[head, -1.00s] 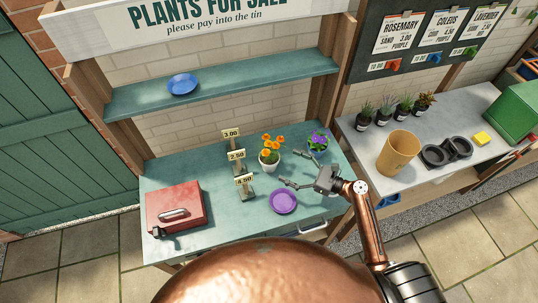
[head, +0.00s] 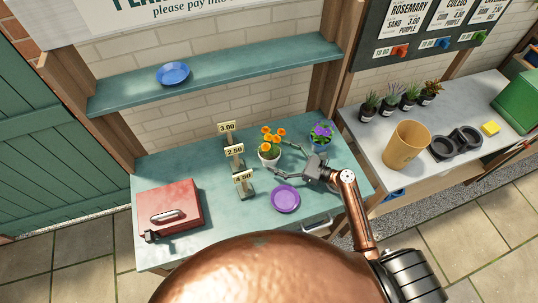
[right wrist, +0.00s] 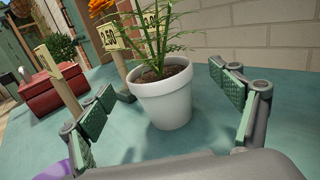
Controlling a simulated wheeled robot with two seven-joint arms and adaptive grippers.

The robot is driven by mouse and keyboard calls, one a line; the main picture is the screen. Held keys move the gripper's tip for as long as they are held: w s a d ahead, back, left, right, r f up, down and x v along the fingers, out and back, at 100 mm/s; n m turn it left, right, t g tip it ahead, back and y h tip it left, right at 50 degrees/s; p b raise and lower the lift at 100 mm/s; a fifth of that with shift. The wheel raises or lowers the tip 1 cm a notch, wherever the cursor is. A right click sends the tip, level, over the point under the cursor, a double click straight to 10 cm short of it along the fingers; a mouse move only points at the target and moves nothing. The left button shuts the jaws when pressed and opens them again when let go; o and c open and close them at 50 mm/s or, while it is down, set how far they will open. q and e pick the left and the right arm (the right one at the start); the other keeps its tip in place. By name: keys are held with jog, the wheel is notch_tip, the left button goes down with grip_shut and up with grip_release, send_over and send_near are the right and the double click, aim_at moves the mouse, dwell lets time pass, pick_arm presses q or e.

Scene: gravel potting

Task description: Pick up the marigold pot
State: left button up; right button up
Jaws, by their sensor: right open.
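The marigold pot (head: 269,156) is a white pot with orange flowers, upright on the green table (head: 220,215). In the right wrist view the white pot (right wrist: 163,100) stands ahead, between my open fingers. My right gripper (head: 281,158) is open and reaches from the right toward the pot. The right wrist view shows the two green-padded fingers (right wrist: 165,108) spread on either side of the pot, with gaps between pads and pot. My left gripper is not in view.
Price tags on posts (head: 235,151) stand just left of the pot. A purple saucer (head: 285,198) lies in front, a purple-flowered pot (head: 320,137) to the right, a red cash box (head: 168,211) at left. A blue plate (head: 172,74) is on the shelf.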

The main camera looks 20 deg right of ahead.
aim_at(272, 152)
jog(key=x, duration=0.4)
jog(key=shift+w+a, duration=0.1)
jog(key=shift+a, duration=0.05)
jog(key=c, duration=1.6)
jog(key=shift+c, duration=0.3)
jog(key=shift+r, duration=0.1)
